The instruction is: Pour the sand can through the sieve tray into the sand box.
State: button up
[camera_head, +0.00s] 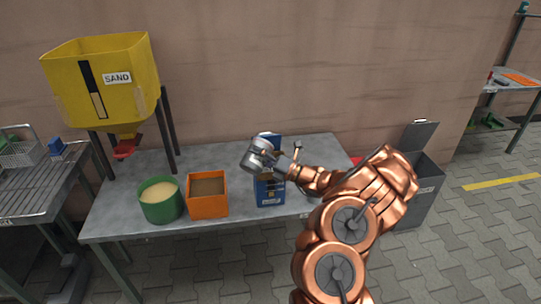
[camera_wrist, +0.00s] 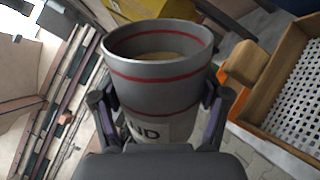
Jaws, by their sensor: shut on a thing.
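A grey can with red stripes and a partly visible label (camera_wrist: 155,90) is held between the fingers of my gripper (camera_wrist: 160,108); sand shows inside its mouth. In the head view the can (camera_head: 256,157) is above the table, in front of a blue box.
A green tub of pale sand (camera_head: 160,212) stands left of the orange box. A yellow sand hopper (camera_head: 102,90) rises at the back left. The blue box (camera_head: 270,192) is partly hidden by my arm. A dark lidded bin (camera_head: 428,178) stands right of the table (camera_head: 120,195).

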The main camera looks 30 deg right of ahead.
jog(key=shift+r+m, duration=0.1)
jog(key=shift+m, duration=0.2)
jog(key=shift+d+f+m+t+h, duration=0.1)
jog(key=shift+f+m+t+h, duration=0.1)
jog(key=shift+m, duration=0.35)
jog(key=shift+d+f+m+t+h, duration=0.1)
jog(key=shift+m+t+h, duration=0.1)
jog(key=shift+m, duration=0.35)
dwell(1.5)
jog(key=shift+w+d+r+m+p, duration=0.35)
jog(key=shift+m+p, duration=0.35)
jog(key=shift+p, duration=0.6)
